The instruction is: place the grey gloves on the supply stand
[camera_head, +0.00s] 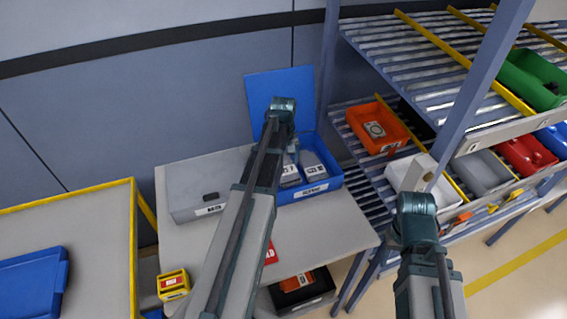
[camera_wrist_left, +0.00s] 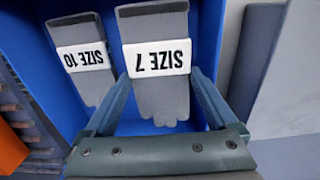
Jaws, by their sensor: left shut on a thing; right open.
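The grey gloves banded SIZE 7 (camera_wrist_left: 155,60) lie between the fingers of my left gripper (camera_wrist_left: 158,82), which is shut on them. They are still inside the blue bin (camera_head: 325,185) on the grey table; they show there as a grey pair with a white band (camera_head: 288,176). A second grey pair banded SIZE 10 (camera_wrist_left: 82,57) lies beside them. No stand is marked as the supply stand.
The bin's blue lid (camera_head: 280,88) stands upright behind it. A grey labelled case (camera_head: 192,190) is left of the bin. A yellow-edged table (camera_head: 95,225) with a blue tray (camera_head: 35,285) stands at left. A roller rack with an orange bin (camera_head: 377,128) and a white bin (camera_head: 408,174) stands right.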

